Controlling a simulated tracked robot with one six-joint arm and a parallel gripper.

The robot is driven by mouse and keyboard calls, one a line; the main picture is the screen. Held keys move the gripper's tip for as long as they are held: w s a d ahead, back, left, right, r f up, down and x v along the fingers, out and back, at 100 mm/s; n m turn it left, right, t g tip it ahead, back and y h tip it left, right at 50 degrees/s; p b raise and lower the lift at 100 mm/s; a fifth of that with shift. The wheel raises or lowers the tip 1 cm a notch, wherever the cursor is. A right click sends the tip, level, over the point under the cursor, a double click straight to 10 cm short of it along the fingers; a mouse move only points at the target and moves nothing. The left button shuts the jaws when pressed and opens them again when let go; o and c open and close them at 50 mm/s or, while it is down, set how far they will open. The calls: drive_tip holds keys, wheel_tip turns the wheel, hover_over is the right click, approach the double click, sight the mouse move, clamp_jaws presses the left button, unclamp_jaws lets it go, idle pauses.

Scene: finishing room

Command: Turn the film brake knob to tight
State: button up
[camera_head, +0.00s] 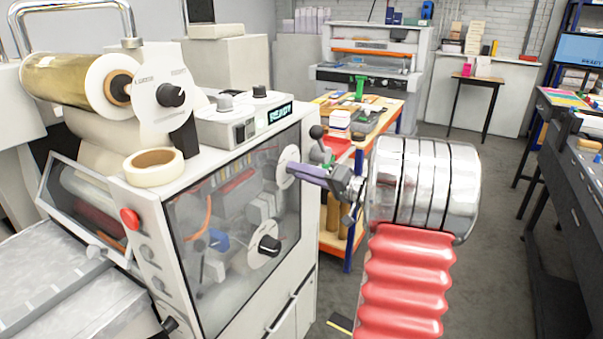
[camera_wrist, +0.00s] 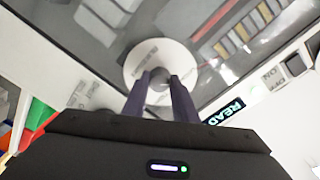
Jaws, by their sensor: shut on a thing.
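My gripper (camera_head: 296,168) is shut on a knob (camera_wrist: 158,82) at the middle of a white round dial (camera_head: 283,160) on the machine's side panel. The fingers stand on both sides of this knob in the wrist view (camera_wrist: 159,76) and hide part of it. The dial's print is too blurred to read. A black knob (camera_head: 171,95) sits on a white plate (camera_head: 150,75) at the end of the gold film roll (camera_head: 65,78). Another black knob (camera_head: 269,245) sits on a lower white dial (camera_head: 262,262). I cannot read which knob is labelled film brake.
The white machine has a lit READY display (camera_head: 281,112), a red button (camera_head: 130,218) and a tape roll (camera_head: 153,167) on top. A lever with a black ball (camera_head: 316,132) stands close to my gripper. A cluttered wooden trolley (camera_head: 385,112) stands behind.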

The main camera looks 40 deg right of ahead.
drive_tip(key=shift+f+m, duration=0.1)
drive_tip(key=shift+m, duration=0.4)
drive_tip(key=m, duration=0.8)
drive_tip(key=m+g, duration=0.1)
drive_tip(key=m, duration=0.7)
drive_tip(key=shift+d+y, duration=0.2)
drive_tip(key=shift+y, duration=0.1)
drive_tip(key=shift+m, duration=0.3)
drive_tip(key=o, duration=1)
drive_tip(key=shift+r, duration=0.2)
drive_tip(key=shift+o, duration=0.2)
drive_tip(key=v, duration=1.3)
drive_tip(key=shift+s+d, duration=0.2)
drive_tip(key=shift+s, duration=0.15)
